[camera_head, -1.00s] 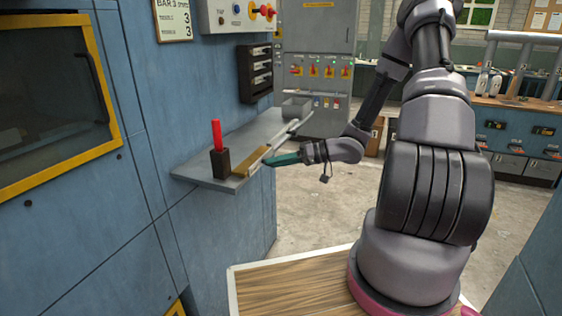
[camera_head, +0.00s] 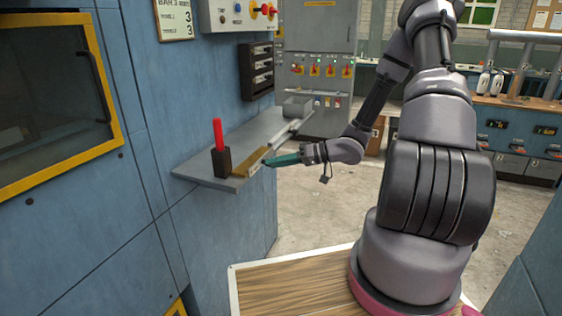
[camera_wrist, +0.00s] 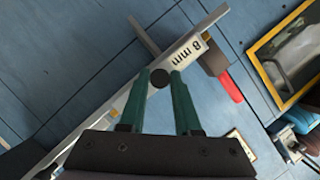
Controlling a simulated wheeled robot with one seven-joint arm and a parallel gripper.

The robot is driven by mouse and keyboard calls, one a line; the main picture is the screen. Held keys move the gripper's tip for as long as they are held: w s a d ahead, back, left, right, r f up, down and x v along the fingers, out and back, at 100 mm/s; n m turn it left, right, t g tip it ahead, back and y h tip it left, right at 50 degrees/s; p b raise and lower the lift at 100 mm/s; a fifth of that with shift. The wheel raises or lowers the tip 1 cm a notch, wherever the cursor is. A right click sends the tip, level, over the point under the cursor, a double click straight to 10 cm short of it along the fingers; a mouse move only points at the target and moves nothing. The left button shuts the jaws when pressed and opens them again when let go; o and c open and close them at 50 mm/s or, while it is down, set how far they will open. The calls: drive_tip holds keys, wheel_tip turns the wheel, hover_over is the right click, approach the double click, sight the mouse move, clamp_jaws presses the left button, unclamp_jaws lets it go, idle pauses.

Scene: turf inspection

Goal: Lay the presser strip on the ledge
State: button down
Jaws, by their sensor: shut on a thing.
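My gripper (camera_head: 266,163) reaches from the right to the front edge of the grey ledge (camera_head: 212,175). Its teal fingers are shut on a dark round knob (camera_wrist: 160,77), seen in the wrist view. The knob appears to belong to the presser strip, a pale grey bar marked "8 mm" (camera_wrist: 187,60) that runs diagonally behind the fingers. In the head view the pale strip (camera_head: 255,168) lies along the ledge's front edge. I cannot tell whether it rests on the ledge or hangs just above it.
A brass-coloured bar (camera_head: 247,161) lies on the ledge beside the strip. A black block (camera_head: 221,163) with an upright red handle (camera_head: 218,133) stands near the ledge's near end. A grey box (camera_head: 297,105) is at the far end. The blue machine wall (camera_head: 175,110) rises behind the ledge.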

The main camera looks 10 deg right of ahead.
idle(0.3)
drive_tip(key=c, duration=0.5)
unclamp_jaws()
